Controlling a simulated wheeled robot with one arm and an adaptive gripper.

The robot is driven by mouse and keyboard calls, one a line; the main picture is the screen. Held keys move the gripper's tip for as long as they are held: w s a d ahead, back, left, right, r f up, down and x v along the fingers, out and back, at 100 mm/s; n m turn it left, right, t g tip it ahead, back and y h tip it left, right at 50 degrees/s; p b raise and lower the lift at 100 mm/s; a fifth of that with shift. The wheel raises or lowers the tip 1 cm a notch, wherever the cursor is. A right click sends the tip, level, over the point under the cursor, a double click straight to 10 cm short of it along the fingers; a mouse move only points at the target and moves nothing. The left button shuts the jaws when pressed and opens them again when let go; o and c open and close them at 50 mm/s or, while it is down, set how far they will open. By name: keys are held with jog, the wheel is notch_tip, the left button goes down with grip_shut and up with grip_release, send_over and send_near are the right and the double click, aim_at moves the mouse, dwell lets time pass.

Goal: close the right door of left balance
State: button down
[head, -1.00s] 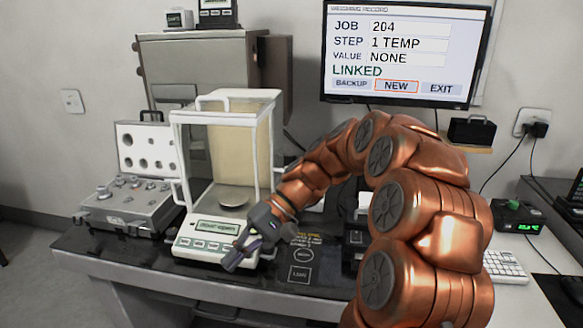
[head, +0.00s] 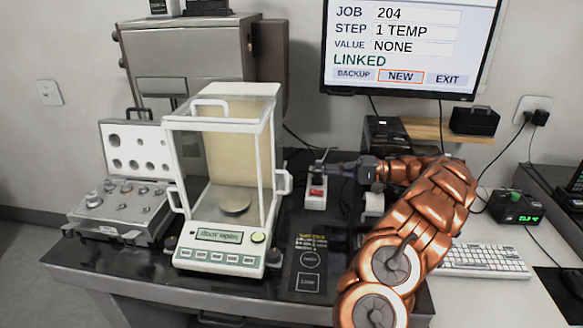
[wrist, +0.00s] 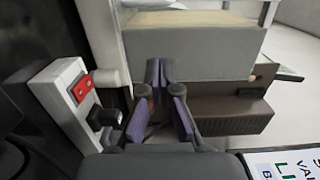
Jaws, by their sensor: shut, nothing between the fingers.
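The left balance is a glass draft shield with a white frame (head: 267,118) on a white base, in the middle left of the head view. Its display (head: 219,236) reads "door open". A white handle (head: 286,182) juts from its right side; how far the right door stands open is hard to tell. A round pan (head: 235,207) is inside. My gripper (head: 318,168) is shut and empty, right of this handle and apart from it, pointing left. In the wrist view my gripper's fingers (wrist: 160,98) show at the centre.
A small white device with a red switch (head: 317,191) stands just below my gripper; its switch also shows in the wrist view (wrist: 82,88). A weight case (head: 120,215) is left of the balance. A monitor (head: 405,45) and a keyboard (head: 485,259) are to the right.

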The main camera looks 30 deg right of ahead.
jog(key=w+a+p, duration=0.3)
jog(key=a, duration=0.6)
jog(key=shift+w+a, duration=0.3)
jog(key=shift+w, duration=0.05)
dwell(1.1)
jog(key=shift+f, duration=0.1)
